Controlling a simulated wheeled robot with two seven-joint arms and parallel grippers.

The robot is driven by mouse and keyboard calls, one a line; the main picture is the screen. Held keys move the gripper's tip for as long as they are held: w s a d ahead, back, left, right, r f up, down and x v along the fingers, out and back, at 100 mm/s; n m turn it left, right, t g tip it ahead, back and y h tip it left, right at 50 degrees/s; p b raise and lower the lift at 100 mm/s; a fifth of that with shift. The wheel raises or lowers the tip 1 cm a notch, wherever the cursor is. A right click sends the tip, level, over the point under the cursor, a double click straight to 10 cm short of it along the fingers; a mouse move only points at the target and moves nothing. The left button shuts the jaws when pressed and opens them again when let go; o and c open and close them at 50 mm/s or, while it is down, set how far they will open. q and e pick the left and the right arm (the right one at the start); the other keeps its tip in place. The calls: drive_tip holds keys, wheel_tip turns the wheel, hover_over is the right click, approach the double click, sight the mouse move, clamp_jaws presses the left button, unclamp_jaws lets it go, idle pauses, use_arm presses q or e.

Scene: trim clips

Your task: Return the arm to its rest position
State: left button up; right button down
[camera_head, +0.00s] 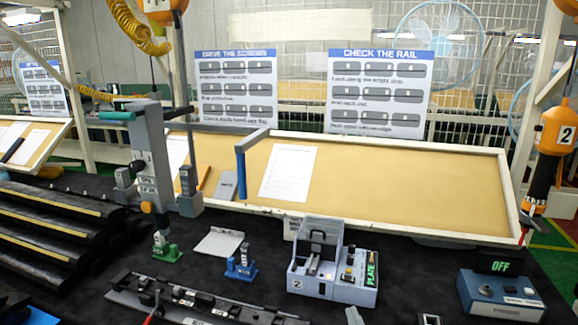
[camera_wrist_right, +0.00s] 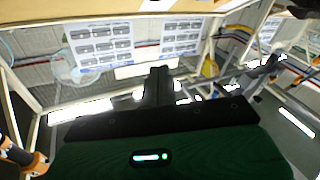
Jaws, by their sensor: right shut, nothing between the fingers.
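My right gripper (camera_wrist_right: 158,85) shows in the right wrist view as a dark bar with closed fingers at its middle, above a green housing with a lit indicator. It is shut and holds nothing. In the head view only a small grey tip (camera_head: 355,316) shows at the bottom edge, which may be part of it. The rest of the right arm is out of the head view. My left gripper is in neither view.
A dark bench holds a rail fixture (camera_head: 200,305), a grey press stand (camera_head: 155,165), a blue clip (camera_head: 241,266), a green clip (camera_head: 166,250), a plate machine (camera_head: 333,270) and an OFF box (camera_head: 500,296). A tan board (camera_head: 400,185) stands behind. An orange screwdriver (camera_head: 550,150) hangs right.

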drive_tip(key=s+d+f+m+g+h, duration=0.2)
drive_tip(key=s+d+f+g, duration=0.2)
drive_tip(key=s+f, duration=0.25)
drive_tip(key=s+d+f+m+g+h, duration=0.2)
drive_tip(key=s+d+f+g, duration=0.2)
drive_tip(key=s+f, duration=0.3)
drive_tip(key=s+d+f+n+g, duration=0.1)
drive_tip(key=s+f+g, duration=0.25)
drive_tip(key=s, duration=0.45)
drive_tip(key=s+f+g, duration=0.3)
drive_tip(key=s+g, duration=0.1)
drive_tip(key=s, duration=0.3)
wheel_tip(320, 180, down, 30)
drive_tip(key=f+g, duration=0.1)
drive_tip(key=s+d+f, duration=0.2)
drive_tip(key=s+f, duration=0.7)
drive_tip(key=s+d+f+g, duration=0.1)
drive_tip(key=s+f, duration=0.9)
drive_tip(key=shift+s+d+f+y, duration=0.25)
drive_tip(key=shift+d+y, duration=0.05)
drive_tip(key=shift+d, duration=0.05)
